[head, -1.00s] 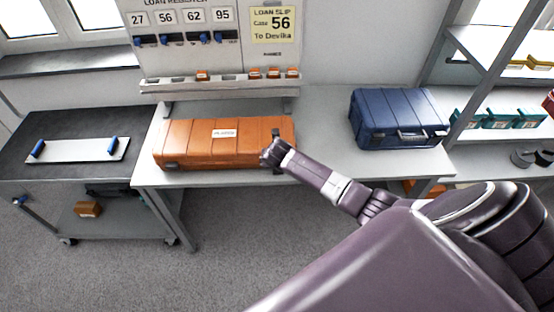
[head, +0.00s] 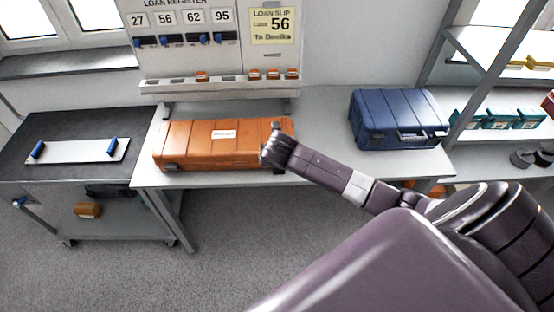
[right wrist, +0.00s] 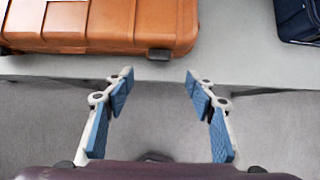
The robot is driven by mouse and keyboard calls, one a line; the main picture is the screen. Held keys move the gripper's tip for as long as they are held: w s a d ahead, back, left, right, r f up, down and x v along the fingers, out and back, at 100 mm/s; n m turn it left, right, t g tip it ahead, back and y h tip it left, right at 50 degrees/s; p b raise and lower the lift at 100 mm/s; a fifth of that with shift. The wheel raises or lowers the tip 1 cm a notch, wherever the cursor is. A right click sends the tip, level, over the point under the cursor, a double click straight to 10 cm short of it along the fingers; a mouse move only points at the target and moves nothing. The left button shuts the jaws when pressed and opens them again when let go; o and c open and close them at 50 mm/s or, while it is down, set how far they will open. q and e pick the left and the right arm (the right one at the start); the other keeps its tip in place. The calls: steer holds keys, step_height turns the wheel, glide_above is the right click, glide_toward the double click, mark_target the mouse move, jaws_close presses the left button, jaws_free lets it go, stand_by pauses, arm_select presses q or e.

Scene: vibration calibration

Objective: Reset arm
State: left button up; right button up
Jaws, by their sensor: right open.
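My right arm reaches in from the right in the head view, with its right gripper (head: 272,142) at the right end of the orange case (head: 195,150). In the right wrist view the right gripper (right wrist: 160,80) is open, its two blue-padded fingers spread with nothing between them. The orange case (right wrist: 110,22) lies shut on the table, just beyond the fingertips and apart from them. My left gripper is not in view.
A grey table (head: 325,125) bears the orange case and a blue case (head: 397,120). Behind stands a loan register board (head: 190,40). A dark cart (head: 30,165) with a white handled plate (head: 78,150) is at left; shelving (head: 500,150) at right. The table between the cases is clear.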

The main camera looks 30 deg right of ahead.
steer(key=shift+f, duration=0.1)
stand_by(0.3)
steer(key=s+a+f+m+g+y+b, duration=0.1)
steer(key=s+f+m+b, duration=0.3)
steer(key=f, duration=0.7)
steer(key=s+f+m+b, duration=0.1)
steer(key=s+f+m, duration=0.4)
steer(key=f, duration=0.6)
steer(key=s+a+f+m+g+y+b, duration=0.1)
steer(key=s+f+m+b, duration=0.3)
steer(key=f, duration=0.7)
steer(key=s+a+f+m+g+b, duration=0.1)
steer(key=s+a+f+m, duration=0.2)
steer(key=s+f, duration=0.4)
steer(key=s+a+f+m+g+y+b, duration=0.1)
steer(key=s+f+m, duration=0.5)
steer(key=s, duration=1)
steer(key=s+a+f+m+b, duration=0.3)
steer(key=s+a+f+m, duration=0.2)
steer(key=s+f, duration=0.4)
steer(key=shift+s+f+g+y, duration=0.3)
steer(key=shift+s+g, duration=0.1)
steer(key=shift+s, duration=0.85)
steer(key=shift+a, duration=0.1)
